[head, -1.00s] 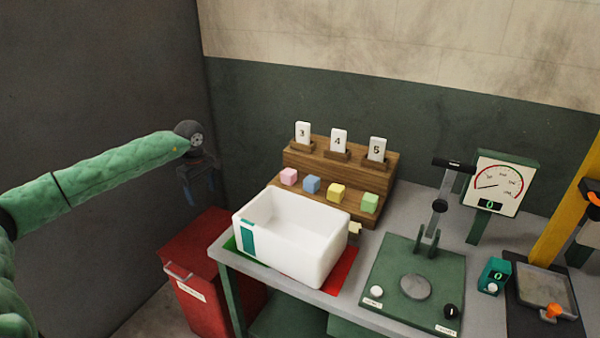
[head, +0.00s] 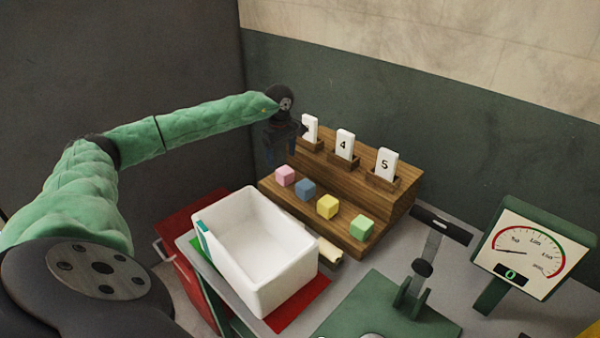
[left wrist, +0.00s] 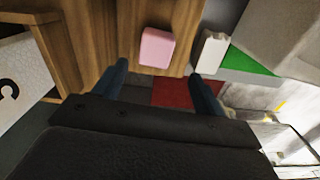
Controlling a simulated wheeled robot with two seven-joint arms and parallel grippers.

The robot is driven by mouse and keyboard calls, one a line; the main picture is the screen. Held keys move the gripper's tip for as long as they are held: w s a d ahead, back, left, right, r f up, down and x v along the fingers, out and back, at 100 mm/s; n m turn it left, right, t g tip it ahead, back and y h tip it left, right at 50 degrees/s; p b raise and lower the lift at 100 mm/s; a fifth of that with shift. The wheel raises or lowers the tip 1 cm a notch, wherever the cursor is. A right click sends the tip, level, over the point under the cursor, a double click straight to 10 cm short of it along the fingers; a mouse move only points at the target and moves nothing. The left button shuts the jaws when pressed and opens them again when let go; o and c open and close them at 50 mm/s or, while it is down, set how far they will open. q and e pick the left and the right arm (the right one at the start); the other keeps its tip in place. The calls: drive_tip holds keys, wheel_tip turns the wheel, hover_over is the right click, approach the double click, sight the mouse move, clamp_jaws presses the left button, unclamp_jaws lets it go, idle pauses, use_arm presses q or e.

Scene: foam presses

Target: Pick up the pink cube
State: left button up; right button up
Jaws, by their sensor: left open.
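The pink cube (head: 285,175) sits at the left end of the lower step of a wooden stand (head: 355,205). In the left wrist view the pink cube (left wrist: 156,47) lies on the wood, just beyond and between the finger lines. My left gripper (head: 280,154) is open and empty, above and slightly behind the pink cube, apart from it. Its two blue fingers also show in the left wrist view (left wrist: 160,74). My right gripper is in neither view.
Blue (head: 306,189), yellow (head: 327,207) and green (head: 361,228) cubes stand in a row beside the pink one. Numbered cards, such as card 4 (head: 344,144), stand on the upper step near my gripper. A white bin (head: 281,288) stands in front.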

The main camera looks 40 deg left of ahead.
sight(285, 170)
use_arm(q)
drive_tip(key=shift+w+d+f, duration=0.1)
drive_tip(key=shift+d+f, duration=0.05)
drive_tip(key=shift+f, duration=0.3)
drive_tip(key=shift+w+d+f, duration=0.1)
drive_tip(key=shift+f, duration=0.35)
drive_tip(key=shift+a+f, duration=0.1)
drive_tip(key=shift+f, duration=0.35)
drive_tip(key=f, duration=0.2)
drive_tip(key=f+b, duration=0.1)
drive_tip(key=f, duration=0.1)
drive_tip(key=shift+w+d, duration=0.2)
drive_tip(key=shift+d, duration=0.05)
drive_tip(key=shift+s+a+f, duration=0.1)
drive_tip(key=shift+f, duration=0.35)
drive_tip(key=c, duration=1.1)
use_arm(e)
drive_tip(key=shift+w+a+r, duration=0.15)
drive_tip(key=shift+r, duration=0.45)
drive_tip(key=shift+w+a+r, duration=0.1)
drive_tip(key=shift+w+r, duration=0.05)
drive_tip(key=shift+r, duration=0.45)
